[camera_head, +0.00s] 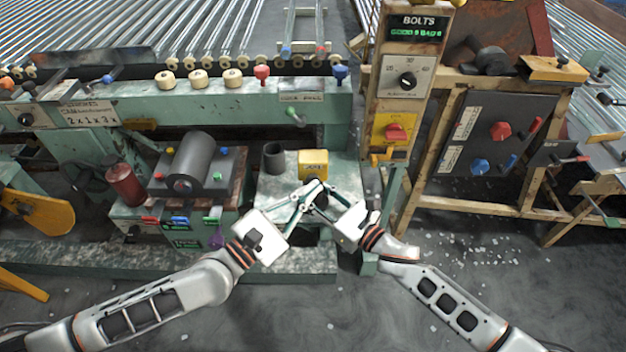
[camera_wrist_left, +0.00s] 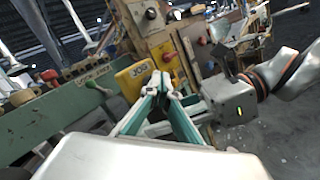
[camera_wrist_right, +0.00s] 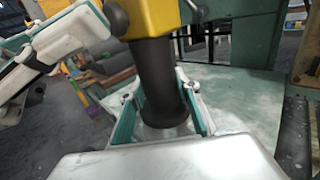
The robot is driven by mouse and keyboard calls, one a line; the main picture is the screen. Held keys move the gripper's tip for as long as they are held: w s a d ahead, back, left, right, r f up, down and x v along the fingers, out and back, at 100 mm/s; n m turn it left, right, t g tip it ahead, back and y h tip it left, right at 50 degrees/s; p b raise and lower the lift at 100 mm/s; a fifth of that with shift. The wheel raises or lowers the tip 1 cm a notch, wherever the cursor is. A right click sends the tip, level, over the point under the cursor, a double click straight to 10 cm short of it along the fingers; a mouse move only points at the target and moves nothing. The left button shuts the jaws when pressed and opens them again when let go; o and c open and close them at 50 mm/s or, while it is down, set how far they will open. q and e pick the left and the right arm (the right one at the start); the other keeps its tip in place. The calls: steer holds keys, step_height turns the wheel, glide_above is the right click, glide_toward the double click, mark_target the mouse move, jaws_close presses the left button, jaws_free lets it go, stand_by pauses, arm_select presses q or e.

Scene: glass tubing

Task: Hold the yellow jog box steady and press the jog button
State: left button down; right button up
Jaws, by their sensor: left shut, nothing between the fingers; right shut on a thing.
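The yellow jog box (camera_head: 313,160) stands upright above the green bench. Its lettered face shows in the left wrist view (camera_wrist_left: 133,76). Its dark round stem (camera_wrist_right: 158,80) hangs below it in the right wrist view. My right gripper (camera_wrist_right: 160,102) is shut around this stem, with one finger on each side. My left gripper (camera_head: 315,184) is shut and empty, its tips close to the near side of the box. A dark round part (camera_wrist_right: 117,18) sticks out from the box beside the left fingers; I cannot tell whether they touch it.
A dark grey cup (camera_head: 273,158) stands on the bench left of the box. A machine with a grey cylinder (camera_head: 191,160) is farther left. A control post (camera_head: 398,85) with a red knob rises to the right. Broken glass lies on the floor at right.

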arm_select(q)
steer(key=shift+w, duration=0.2)
stand_by(0.4)
steer(key=shift+s, duration=3.4)
arm_select(e)
steer(key=o, duration=1.4)
steer(key=shift+o, duration=0.2)
